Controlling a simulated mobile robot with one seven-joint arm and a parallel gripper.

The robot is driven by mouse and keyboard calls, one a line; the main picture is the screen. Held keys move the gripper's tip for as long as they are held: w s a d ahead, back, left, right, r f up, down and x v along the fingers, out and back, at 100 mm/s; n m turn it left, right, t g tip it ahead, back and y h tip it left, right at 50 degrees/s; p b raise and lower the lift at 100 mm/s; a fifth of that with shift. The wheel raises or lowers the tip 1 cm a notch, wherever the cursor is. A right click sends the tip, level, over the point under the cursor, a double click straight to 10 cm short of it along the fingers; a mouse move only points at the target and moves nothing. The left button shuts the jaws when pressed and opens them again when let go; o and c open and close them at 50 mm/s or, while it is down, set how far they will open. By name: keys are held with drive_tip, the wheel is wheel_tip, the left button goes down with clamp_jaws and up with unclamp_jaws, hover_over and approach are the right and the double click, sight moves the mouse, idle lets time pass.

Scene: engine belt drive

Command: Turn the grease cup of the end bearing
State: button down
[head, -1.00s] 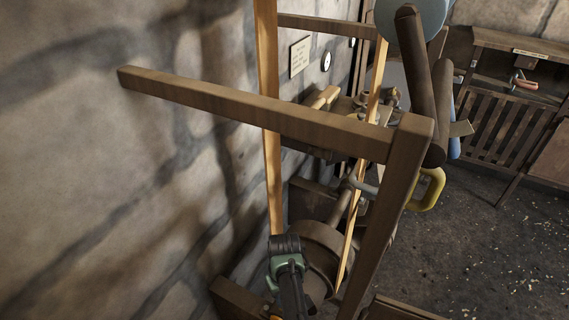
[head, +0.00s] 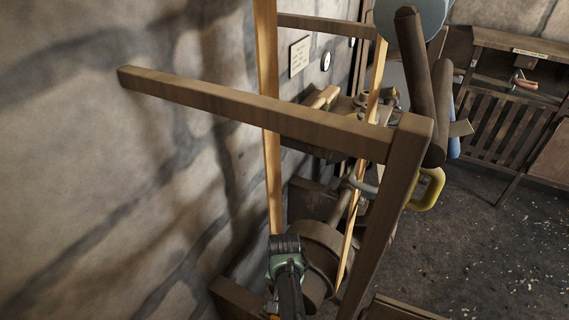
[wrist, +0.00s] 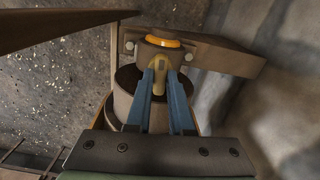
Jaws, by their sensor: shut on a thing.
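In the wrist view, my gripper (wrist: 160,73) has its two blue fingers closed on a small brass-coloured piece, the grease cup (wrist: 158,79). An orange ring (wrist: 163,41) lies just beyond it, on top of the round end bearing (wrist: 146,53). The fingertips touch the cup's sides, and its lower part is partly hidden between them. In the head view, my green and black wrist reaches down at the bottom beside the drum (head: 322,250); the fingertips and the cup cannot be made out there.
A wooden beam (head: 250,108) and post (head: 388,220) stand close in front of my arm. Tan belts (head: 272,180) run up from the drum. The stone wall (head: 120,200) is close on the left. Open floor (head: 480,230) lies to the right.

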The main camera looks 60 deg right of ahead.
drive_tip(key=shift+m, duration=0.7)
drive_tip(key=c, duration=0.8)
unclamp_jaws()
wheel_tip(320, 180, up, 13)
drive_tip(key=p, duration=0.2)
drive_tip(key=shift+a, duration=0.1)
